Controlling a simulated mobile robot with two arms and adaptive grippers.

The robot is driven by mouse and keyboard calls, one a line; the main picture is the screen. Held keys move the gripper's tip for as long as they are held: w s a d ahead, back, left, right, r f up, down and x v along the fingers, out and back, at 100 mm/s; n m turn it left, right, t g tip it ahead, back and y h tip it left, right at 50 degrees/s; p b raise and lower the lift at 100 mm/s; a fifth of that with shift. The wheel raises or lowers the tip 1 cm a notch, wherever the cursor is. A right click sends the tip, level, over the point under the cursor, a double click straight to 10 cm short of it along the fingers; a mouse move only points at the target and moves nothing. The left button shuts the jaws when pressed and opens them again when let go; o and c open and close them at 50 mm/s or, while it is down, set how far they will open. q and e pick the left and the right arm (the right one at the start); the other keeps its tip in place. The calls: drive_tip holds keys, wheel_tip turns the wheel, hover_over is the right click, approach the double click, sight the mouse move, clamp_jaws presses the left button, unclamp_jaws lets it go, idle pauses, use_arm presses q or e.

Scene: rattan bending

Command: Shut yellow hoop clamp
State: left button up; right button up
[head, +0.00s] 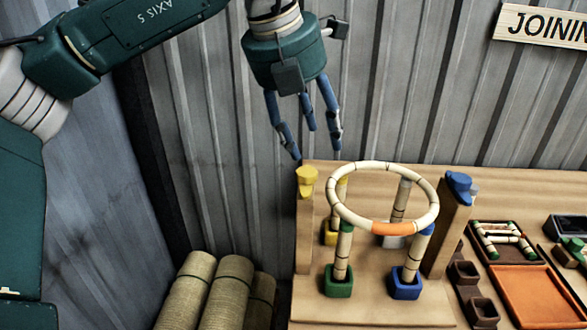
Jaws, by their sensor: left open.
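The yellow hoop clamp (307,179) sits on top of a wooden post at the left of the wooden jig. The rattan hoop (432,190), pale with an orange band at its front, rests level on several upright rattan legs, just right of the yellow clamp. Whether the clamp touches the hoop cannot be told. A blue clamp (460,186) tops the post on the right side. My left gripper (316,152) hangs fingers down above and behind the yellow clamp. Its blue fingers are spread, empty and apart from the clamp. My right gripper is out of view.
The legs stand in coloured sockets, with a green one (338,281) and a blue one (405,284) in front. Rolled bundles (226,292) stand at the lower left. An orange tray (535,303) and small bins lie at the right. A corrugated wall (420,80) closes the back.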

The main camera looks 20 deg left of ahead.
sight(305, 172)
use_arm(q)
drive_tip(key=shift+y, duration=0.7)
drive_tip(key=w+a+f+b, duration=0.1)
drive_tip(key=f, duration=0.2)
drive_tip(key=w+f+b, duration=0.1)
drive_tip(key=f, duration=0.1)
drive_tip(key=w+a+f+b, duration=0.1)
drive_tip(key=f, duration=0.2)
drive_tip(key=shift+w+a+f, duration=0.2)
drive_tip(key=shift+a+f, duration=0.1)
drive_tip(key=shift+f, duration=0.05)
drive_tip(key=shift+w+d+f+b, duration=0.15)
drive_tip(key=shift+w+f+b, duration=0.05)
drive_tip(key=shift+f+b, duration=0.2)
drive_tip(key=shift+f, duration=0.15)
drive_tip(key=c, duration=1.1)
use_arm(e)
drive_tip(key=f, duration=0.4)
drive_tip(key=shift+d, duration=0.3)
